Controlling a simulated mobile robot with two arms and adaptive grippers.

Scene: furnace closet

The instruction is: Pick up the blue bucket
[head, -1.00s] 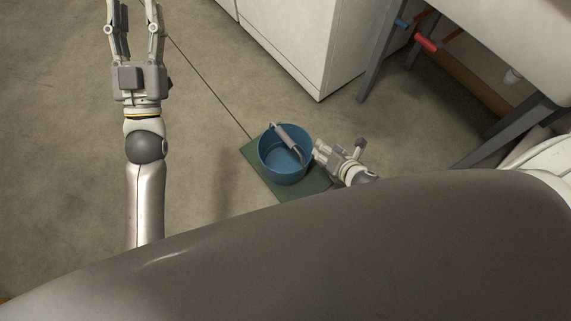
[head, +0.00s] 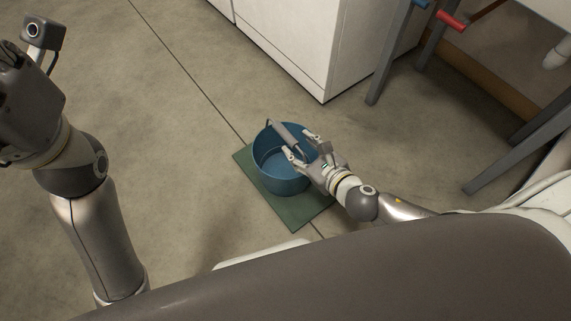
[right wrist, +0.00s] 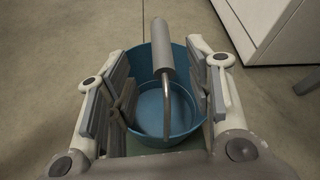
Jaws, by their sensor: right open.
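The blue bucket (head: 270,168) stands upright on a green mat on the floor, and it looks empty. Its handle, with a grey grip (head: 286,135), is raised over the opening. My right gripper (head: 302,146) is open at the bucket's right side, with its fingers over the rim near the handle. In the right wrist view the handle grip (right wrist: 163,50) stands between the two open fingers, with the bucket (right wrist: 150,105) behind it. I cannot tell whether a finger touches the handle. My left arm is at the left of the head view, its fingers out of the picture.
The green mat (head: 300,212) lies under the bucket. A white cabinet (head: 290,50) stands behind it. A table with grey legs (head: 390,55) and a red-handled tool (head: 452,21) is at the upper right. The floor left of the bucket is clear.

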